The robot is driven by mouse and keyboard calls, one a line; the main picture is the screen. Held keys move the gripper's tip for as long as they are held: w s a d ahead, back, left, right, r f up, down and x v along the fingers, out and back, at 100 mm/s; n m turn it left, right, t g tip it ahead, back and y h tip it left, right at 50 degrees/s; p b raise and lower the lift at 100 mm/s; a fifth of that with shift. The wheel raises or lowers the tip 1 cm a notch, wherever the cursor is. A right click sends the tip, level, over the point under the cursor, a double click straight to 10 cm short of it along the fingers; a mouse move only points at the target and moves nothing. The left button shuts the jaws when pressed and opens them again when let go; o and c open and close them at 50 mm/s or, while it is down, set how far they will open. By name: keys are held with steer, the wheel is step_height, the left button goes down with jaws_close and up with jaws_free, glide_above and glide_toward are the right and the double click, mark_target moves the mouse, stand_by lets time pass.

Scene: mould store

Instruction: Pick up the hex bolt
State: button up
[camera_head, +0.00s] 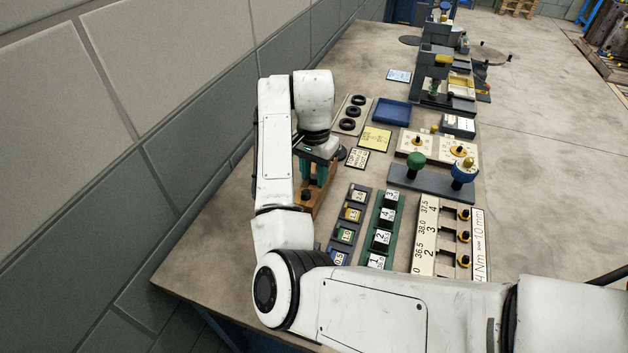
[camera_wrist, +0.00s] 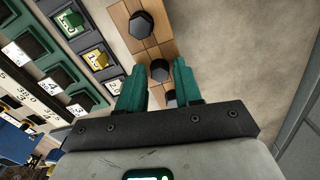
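A brown wooden block (camera_wrist: 150,47) holds black bolts in a row in the wrist view. One hex bolt (camera_wrist: 141,24) with a clear six-sided head stands at the far end. Another black bolt head (camera_wrist: 160,71) lies between my fingertips in the picture, and a third (camera_wrist: 170,97) is partly hidden lower down. My gripper (camera_wrist: 159,66) is open, its two green fingers spread over the block with a gap between them. I cannot tell whether they touch anything. In the head view my gripper (camera_head: 315,181) points down at the block (camera_head: 322,203), with one bolt (camera_head: 306,194) visible in front.
Green (camera_head: 378,232) and dark racks (camera_head: 349,220) with numbered slots stand right of the block. A stand with green and blue knobs (camera_head: 435,181), a blue tray (camera_head: 391,112) and black rings (camera_head: 350,112) lie beyond. The wall is close on the left; bare bench (camera_head: 225,235) lies between.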

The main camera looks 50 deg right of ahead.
jaws_close()
steer(key=shift+r, duration=0.1)
step_height(320, 180, up, 10)
steer(key=p, duration=0.2)
step_height(320, 180, up, 7)
steer(key=p, duration=0.8)
glide_above(314, 177)
steer(key=shift+r+b, duration=0.15)
steer(key=shift+b, duration=0.15)
stand_by(0.4)
steer(key=shift+d, duration=0.1)
